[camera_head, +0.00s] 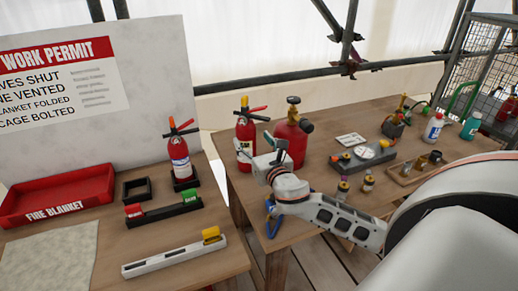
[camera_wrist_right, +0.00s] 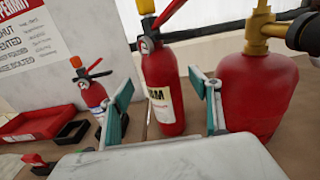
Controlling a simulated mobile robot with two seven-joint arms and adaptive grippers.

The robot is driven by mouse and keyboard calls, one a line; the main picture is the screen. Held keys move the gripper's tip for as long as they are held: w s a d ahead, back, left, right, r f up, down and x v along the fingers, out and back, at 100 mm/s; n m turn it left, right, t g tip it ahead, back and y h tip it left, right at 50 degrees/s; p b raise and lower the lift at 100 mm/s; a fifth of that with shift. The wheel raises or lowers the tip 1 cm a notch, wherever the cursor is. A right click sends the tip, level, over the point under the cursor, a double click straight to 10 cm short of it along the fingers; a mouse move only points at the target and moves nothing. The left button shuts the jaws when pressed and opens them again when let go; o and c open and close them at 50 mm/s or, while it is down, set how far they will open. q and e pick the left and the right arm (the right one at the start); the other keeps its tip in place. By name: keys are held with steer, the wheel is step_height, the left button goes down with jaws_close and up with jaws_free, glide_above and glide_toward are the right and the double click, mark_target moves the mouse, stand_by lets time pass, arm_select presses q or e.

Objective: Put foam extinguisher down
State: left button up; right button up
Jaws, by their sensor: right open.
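The foam extinguisher (camera_head: 245,143) is red with a yellow valve and a red lever. It stands upright at the left end of the right-hand table. In the right wrist view the foam extinguisher (camera_wrist_right: 160,75) shows part of its pale label, ending in "AM". My right gripper (camera_head: 262,157) is open beside it. In the right wrist view the fingers of my right gripper (camera_wrist_right: 163,88) are spread, with the extinguisher framed between them. I cannot tell exactly how far its body reaches between the pads. My left gripper is not in view.
A red tank (camera_head: 290,140) stands close right of the extinguisher. A second extinguisher (camera_head: 180,155) sits in a black holder on the left table, beside an empty black holder (camera_head: 137,189) and a red fire blanket tray (camera_head: 60,196). Bottles and a wire cage (camera_head: 480,75) are farther right.

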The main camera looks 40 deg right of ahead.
steer(key=v, duration=0.5)
steer(key=shift+s, duration=0.15)
stand_by(0.4)
